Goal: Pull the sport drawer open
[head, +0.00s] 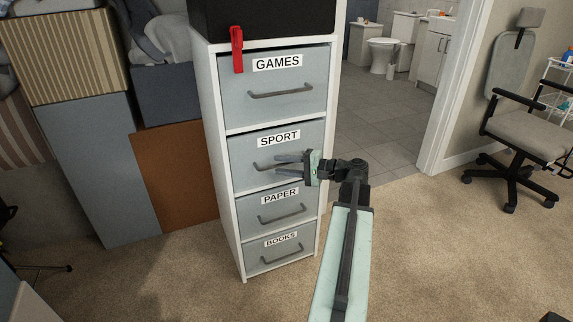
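The sport drawer (247,152) is the second from the top in a narrow white cabinet (214,125), with a grey front and a white SPORT label. It looks closed, its front level with the drawers around it. Its dark bar handle (262,168) shows at its left end; the right part is hidden behind my gripper. My gripper (279,162) comes from the right, and its grey fingers lie over the handle's right part. A gap shows between the fingers. I cannot tell whether they touch the handle.
The games drawer (275,104) is above, and the paper (260,209) and books (257,254) drawers are below. A red thing (237,48) hangs over the cabinet's top edge. Carpet (440,255) is clear at the front right. An office chair (515,120) stands at the right.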

